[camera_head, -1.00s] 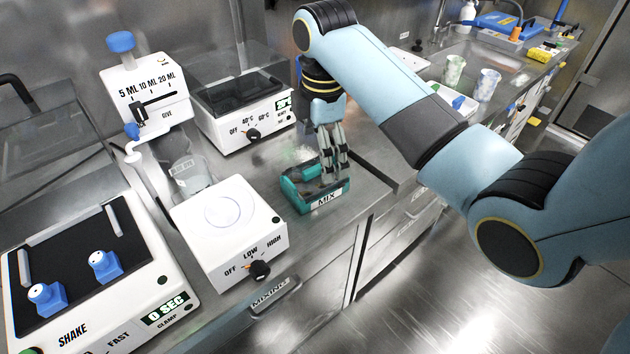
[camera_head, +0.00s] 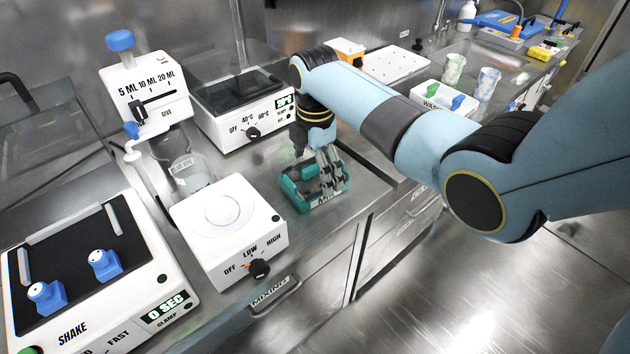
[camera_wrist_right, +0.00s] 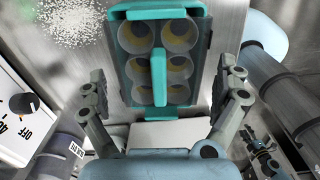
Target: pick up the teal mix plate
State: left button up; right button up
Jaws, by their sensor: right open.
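The teal mix plate (camera_head: 296,194) stands on the steel counter with its MIX label facing front. In the right wrist view the plate (camera_wrist_right: 130,95) has several round wells with dark yellow bottoms and a teal bar handle (camera_wrist_right: 158,72) along its middle. My right gripper (camera_head: 325,180) is low over the plate and hides part of it in the head view. In the right wrist view my right gripper (camera_wrist_right: 165,80) is open, one finger on each side of the plate, with gaps visible between fingers and plate. My left gripper is not in view.
A white stirrer (camera_head: 245,235) with a LOW/HIGH knob stands close left of the plate. A heater (camera_head: 225,125) is behind it and a shaker (camera_head: 150,260) at front left. White granules (camera_wrist_right: 75,18) lie near the plate. The counter's front edge is close to the plate.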

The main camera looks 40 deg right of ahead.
jog(key=shift+f, duration=0.2)
jog(key=c, duration=1.1)
jog(key=shift+o, duration=0.2)
jog(key=shift+r, duration=0.1)
